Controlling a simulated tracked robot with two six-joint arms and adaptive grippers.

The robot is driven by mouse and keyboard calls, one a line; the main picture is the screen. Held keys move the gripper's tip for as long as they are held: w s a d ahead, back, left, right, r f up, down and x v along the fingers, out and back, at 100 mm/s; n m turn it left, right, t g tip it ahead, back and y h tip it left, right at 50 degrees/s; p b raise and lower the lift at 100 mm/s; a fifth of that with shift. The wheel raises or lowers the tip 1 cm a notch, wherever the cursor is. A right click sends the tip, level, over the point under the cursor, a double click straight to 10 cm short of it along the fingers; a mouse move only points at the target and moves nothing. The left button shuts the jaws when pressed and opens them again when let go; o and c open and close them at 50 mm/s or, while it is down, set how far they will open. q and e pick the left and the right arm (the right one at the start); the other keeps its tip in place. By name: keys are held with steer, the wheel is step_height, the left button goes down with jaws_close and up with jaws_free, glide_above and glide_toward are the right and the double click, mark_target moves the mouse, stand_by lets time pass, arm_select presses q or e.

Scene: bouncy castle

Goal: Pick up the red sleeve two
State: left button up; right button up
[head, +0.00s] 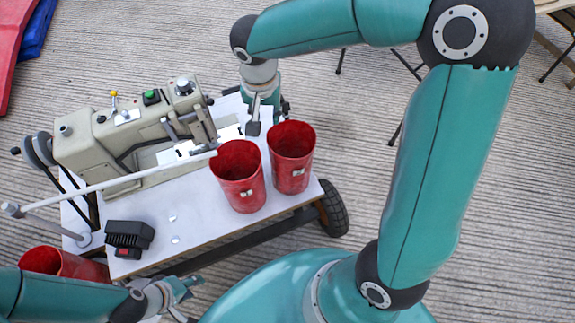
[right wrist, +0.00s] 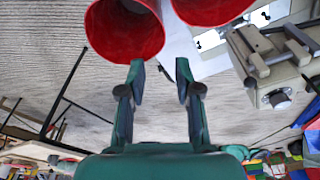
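Two red sleeves stand upright on the white cart top: the left sleeve (head: 238,178) and the right sleeve (head: 291,158), side by side near its right edge. I cannot tell which is sleeve two. A third red sleeve (head: 62,264) shows at the lower left, partly behind my left arm. My right gripper (head: 268,117) is just beyond the right sleeve. In the right wrist view its fingers (right wrist: 160,82) are apart and empty, with the right sleeve (right wrist: 124,32) ahead and the left sleeve (right wrist: 212,8) beside it. My left gripper (head: 186,298) is open and empty at the bottom.
A beige machine (head: 135,140) stands on the cart (head: 185,222), left of the sleeves. A pale bar (head: 120,181) reaches across in front of it. A black battery-like block (head: 129,236) lies near the cart's front edge. A wheel (head: 334,208) sits at the right.

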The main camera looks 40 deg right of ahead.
mark_target(270, 143)
steer(key=f, duration=0.3)
steer(key=f+b, duration=0.1)
steer(key=f, duration=0.2)
steer(key=w+d+f, duration=0.1)
steer(key=f, duration=0.2)
steer(key=shift+f, duration=0.4)
steer(key=shift+w+d+f+b, duration=0.1)
steer(key=shift+w+f+b, duration=0.1)
steer(key=shift+f, duration=0.75)
steer(key=shift+w+d+f+b, duration=0.1)
steer(key=shift+w+f, duration=0.05)
steer(key=shift+f, duration=0.8)
steer(key=shift+w+d+f+b, duration=0.1)
steer(key=shift+w+f+b, duration=0.1)
steer(key=shift+f, duration=0.75)
jaws_close()
